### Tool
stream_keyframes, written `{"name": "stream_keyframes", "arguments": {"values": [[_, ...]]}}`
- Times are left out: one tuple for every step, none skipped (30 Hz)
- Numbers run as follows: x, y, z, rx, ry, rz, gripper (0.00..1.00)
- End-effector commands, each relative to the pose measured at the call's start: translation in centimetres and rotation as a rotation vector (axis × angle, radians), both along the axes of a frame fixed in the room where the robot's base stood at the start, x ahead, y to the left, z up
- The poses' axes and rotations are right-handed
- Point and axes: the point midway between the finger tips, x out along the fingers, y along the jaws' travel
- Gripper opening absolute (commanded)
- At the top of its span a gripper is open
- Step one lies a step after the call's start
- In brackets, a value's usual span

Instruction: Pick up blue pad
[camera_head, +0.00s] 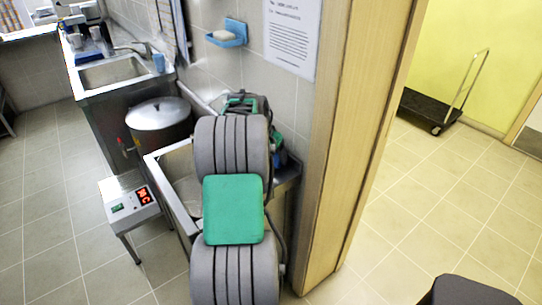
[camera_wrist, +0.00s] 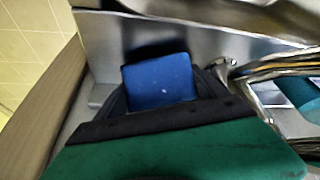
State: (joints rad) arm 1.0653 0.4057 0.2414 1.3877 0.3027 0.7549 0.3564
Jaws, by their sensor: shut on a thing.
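The blue pad (camera_wrist: 160,80) shows in the middle of the wrist view, in front of a grey metal surface. It is a flat, rounded rectangle with a small pale speck. My gripper (camera_wrist: 165,92) has its dark fingers on both sides of the pad and is shut on it. The pad's lower edge is hidden by the gripper's dark body. In the head view my arm covers the gripper, and only a small patch of blue shows beside it, too small to tell for sure.
A metal sink (camera_head: 182,185) lies behind my arm, with a lidded stockpot (camera_head: 158,115) to its left. A small stand with a red display (camera_head: 132,201) is at the front left. A wooden door frame (camera_head: 345,130) stands close on the right. A blue soap dish (camera_head: 229,34) hangs on the wall.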

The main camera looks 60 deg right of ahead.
Motion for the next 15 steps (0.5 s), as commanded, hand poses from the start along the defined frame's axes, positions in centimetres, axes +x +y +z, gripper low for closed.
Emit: {"name": "stream_keyframes", "arguments": {"values": [[0.0,0.0,0.1,-0.001,0.0,0.0,0.36],[0.0,0.0,0.2,-0.001,-0.001,0.0,0.36],[0.0,0.0,0.4,-0.001,-0.001,0.0,0.36],[0.0,0.0,0.6,-0.001,-0.001,-0.001,0.36],[0.0,-0.1,0.8,-0.002,-0.002,0.001,0.36],[0.1,-0.1,1.3,-0.003,-0.002,0.001,0.36],[0.1,-0.1,1.6,-0.003,-0.002,0.001,0.36],[0.1,0.0,2.0,-0.003,-0.002,0.001,0.36],[0.1,-0.1,2.5,-0.004,-0.001,0.001,0.36],[0.1,-0.1,3.0,-0.004,-0.002,0.0,0.36],[0.1,-0.1,3.5,-0.003,-0.002,0.0,0.36],[0.2,0.5,3.5,-0.001,0.0,0.001,0.36],[0.2,1.2,3.4,0.0,0.0,0.003,0.36],[0.3,1.8,3.5,-0.001,-0.001,0.004,0.36],[0.4,2.7,3.4,-0.001,-0.001,0.004,0.36]]}}
